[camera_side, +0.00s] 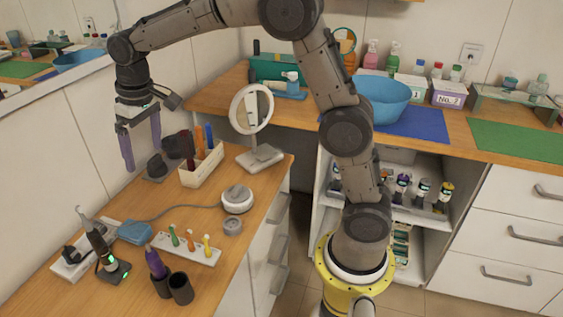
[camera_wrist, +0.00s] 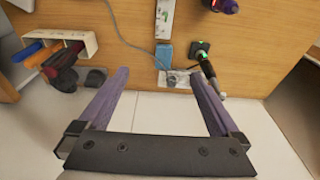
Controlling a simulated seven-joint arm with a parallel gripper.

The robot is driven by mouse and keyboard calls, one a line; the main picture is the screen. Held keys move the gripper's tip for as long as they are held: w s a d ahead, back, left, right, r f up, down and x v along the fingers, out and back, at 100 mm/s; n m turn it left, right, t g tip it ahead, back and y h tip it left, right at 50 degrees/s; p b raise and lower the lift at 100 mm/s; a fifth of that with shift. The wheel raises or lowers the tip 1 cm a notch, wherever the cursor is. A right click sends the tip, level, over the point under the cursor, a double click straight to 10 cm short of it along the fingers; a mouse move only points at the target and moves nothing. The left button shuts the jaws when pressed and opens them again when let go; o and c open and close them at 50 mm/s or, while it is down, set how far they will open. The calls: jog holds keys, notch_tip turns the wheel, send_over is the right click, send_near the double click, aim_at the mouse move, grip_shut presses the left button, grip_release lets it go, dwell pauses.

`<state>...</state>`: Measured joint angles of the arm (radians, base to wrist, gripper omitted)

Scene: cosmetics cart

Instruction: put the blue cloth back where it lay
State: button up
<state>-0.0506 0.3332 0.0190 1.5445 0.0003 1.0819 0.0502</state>
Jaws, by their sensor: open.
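A small blue cloth (camera_side: 135,231) lies folded on the left wooden counter, touching or close to a white power strip (camera_side: 72,263); I cannot tell which. In the wrist view the cloth (camera_wrist: 164,53) lies between the fingertips in the picture, near the top middle. My gripper (camera_side: 143,155) hangs open and empty, with purple fingers pointing down, well above the counter near the wall. In the wrist view the fingers of my gripper (camera_wrist: 159,73) are wide apart with nothing between them.
A hair dryer (camera_side: 179,147) and a white bin (camera_side: 203,165) of bottles stand beneath my gripper's right. A round mirror (camera_side: 251,110) stands beyond. A grey cable runs past the cloth to a round white device (camera_side: 238,199). A black tool (camera_side: 102,245) stands upright near the cloth.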

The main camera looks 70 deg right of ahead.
jog(key=s+d+r+t, duration=0.1)
jog(key=s+r, duration=0.2)
jog(key=s, duration=0.4)
jog(key=s+d+r+t, duration=0.1)
jog(key=s+r, duration=0.2)
jog(key=s, duration=0.5)
jog(key=s+f+t, duration=0.1)
jog(key=s+f, duration=0.3)
jog(key=s, duration=1.1)
jog(key=shift+s+d+f+t, duration=0.15)
jog(key=shift+s+d+t, duration=0.05)
jog(key=shift+s+t, duration=0.2)
